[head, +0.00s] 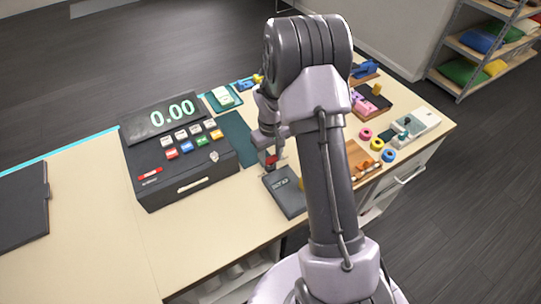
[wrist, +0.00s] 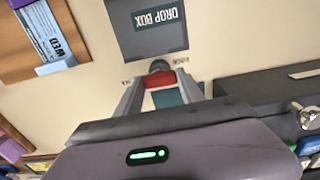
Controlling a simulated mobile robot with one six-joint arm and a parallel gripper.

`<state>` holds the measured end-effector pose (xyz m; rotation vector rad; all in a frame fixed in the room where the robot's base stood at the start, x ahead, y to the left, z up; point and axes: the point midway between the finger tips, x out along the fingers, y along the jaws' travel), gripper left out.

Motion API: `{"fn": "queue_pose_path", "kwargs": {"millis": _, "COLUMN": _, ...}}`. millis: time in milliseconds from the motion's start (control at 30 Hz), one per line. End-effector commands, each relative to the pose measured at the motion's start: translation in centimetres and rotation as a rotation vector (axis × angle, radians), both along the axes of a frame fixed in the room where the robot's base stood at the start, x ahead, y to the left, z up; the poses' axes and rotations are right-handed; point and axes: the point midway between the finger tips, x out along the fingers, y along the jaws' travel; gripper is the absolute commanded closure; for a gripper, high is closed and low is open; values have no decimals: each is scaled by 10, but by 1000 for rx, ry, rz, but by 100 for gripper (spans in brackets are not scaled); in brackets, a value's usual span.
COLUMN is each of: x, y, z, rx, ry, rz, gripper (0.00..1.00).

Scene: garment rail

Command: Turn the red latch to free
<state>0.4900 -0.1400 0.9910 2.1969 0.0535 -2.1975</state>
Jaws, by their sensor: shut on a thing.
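The red latch (wrist: 159,80) sits between the two fingertips of my gripper (wrist: 157,76) in the wrist view, with a dark round part just beyond it. My gripper is shut on it. The grey drop box (wrist: 125,38) with its label lies just beyond the fingertips. In the head view the latch shows as a small red patch (head: 270,160) under my gripper (head: 268,153), at the back edge of the drop box (head: 287,203). My fingers hide part of the latch, and its exact angle is hard to tell.
A black cash register (head: 180,155) reading 0.00 stands left of the drop box. A wooden board (head: 359,158) and several coloured rings (head: 377,143) lie to the right, partly behind my arm. The counter (head: 90,220) is bare at the front left.

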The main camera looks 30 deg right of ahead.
Motion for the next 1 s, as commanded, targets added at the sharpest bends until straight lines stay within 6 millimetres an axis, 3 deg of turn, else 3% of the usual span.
{"fn": "queue_pose_path", "kwargs": {"millis": 267, "x": 1, "y": 0, "z": 1, "rx": -2, "ry": -4, "rz": 4, "gripper": 95}}
{"fn": "queue_pose_path", "kwargs": {"millis": 300, "x": 1, "y": 0, "z": 1, "rx": -2, "ry": -4, "rz": 4, "gripper": 53}}
{"fn": "queue_pose_path", "kwargs": {"millis": 400, "x": 1, "y": 0, "z": 1, "rx": -2, "ry": -3, "rz": 3, "gripper": 33}}
{"fn": "queue_pose_path", "kwargs": {"millis": 767, "x": 1, "y": 0, "z": 4, "rx": -1, "ry": -2, "rz": 1, "gripper": 33}}
{"fn": "queue_pose_path", "kwargs": {"millis": 867, "x": 1, "y": 0, "z": 19, "rx": -1, "ry": -3, "rz": 2, "gripper": 33}}
{"fn": "queue_pose_path", "kwargs": {"millis": 1000, "x": 2, "y": 0, "z": 59, "rx": -2, "ry": -6, "rz": 1, "gripper": 33}}
